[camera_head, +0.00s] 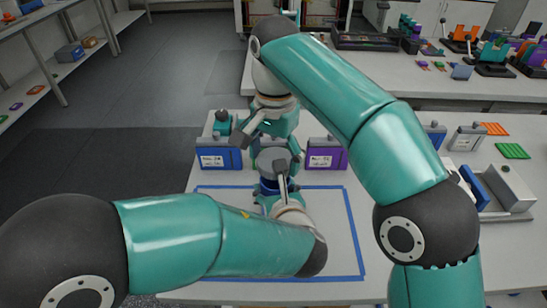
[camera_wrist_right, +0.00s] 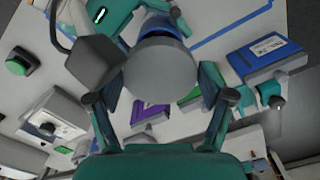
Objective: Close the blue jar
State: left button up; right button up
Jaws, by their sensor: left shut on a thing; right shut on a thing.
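The blue jar (camera_head: 268,187) stands upright inside the blue tape outline, mostly hidden by my grippers. My left gripper (camera_head: 269,200) is shut on its body, low down. The grey round lid (camera_head: 271,160) is directly above the jar, and my right gripper (camera_head: 273,152) is shut on it from above. In the right wrist view the lid (camera_wrist_right: 160,75) sits between the fingers of the right gripper (camera_wrist_right: 162,90), with the jar's blue body (camera_wrist_right: 157,27) behind it. The lid lines up with the jar; I cannot tell whether it touches or is seated.
A blue box (camera_head: 219,157) and a purple box (camera_head: 326,157) stand just behind the tape outline (camera_head: 352,235). A grey holder (camera_head: 511,190) with a blue panel is at the right. Orange (camera_head: 494,129) and green (camera_head: 512,151) racks lie behind it. The tape area's right part is clear.

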jog(key=shift+f, duration=1)
jog(key=shift+f, duration=0.9)
jog(key=shift+s+f, duration=0.1)
jog(key=shift+f, duration=0.2)
